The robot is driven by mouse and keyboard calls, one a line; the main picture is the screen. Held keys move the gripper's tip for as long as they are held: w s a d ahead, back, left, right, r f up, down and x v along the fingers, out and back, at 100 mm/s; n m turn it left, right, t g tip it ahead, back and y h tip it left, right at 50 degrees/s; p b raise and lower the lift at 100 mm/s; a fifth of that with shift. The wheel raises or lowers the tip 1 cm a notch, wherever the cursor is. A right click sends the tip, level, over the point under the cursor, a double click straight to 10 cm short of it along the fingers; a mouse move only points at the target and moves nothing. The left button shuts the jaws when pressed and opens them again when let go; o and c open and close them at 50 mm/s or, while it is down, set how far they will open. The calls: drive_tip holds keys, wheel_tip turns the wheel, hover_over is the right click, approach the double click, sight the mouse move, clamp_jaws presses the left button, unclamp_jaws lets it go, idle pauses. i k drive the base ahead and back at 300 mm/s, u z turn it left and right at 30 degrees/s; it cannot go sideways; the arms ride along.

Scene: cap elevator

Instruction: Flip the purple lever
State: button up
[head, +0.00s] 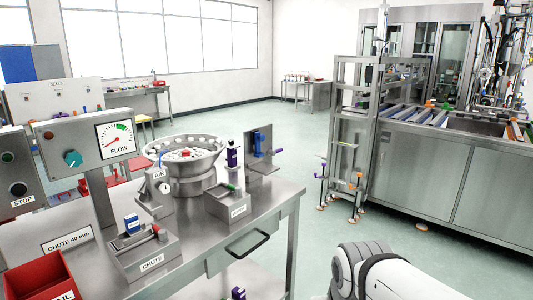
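A dark purple upright part (232,156) stands on a small post on the steel table, just behind a box with a green lever. Another purple piece (238,293) shows low down, under the table edge. I cannot tell for certain which is the purple lever, or its position. My gripper is out of view; only a white and grey part of my arm shows at the bottom right, apart from the table.
The steel table (270,205) carries a round bowl feeder (187,170), a CHUTE box (145,250) with a red lever and a flow gauge panel (85,140). A red bin (38,278) is at front left. Open floor lies between the table and the large steel machine (450,175).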

sight(271, 152)
drive_tip(key=i, duration=1.5)
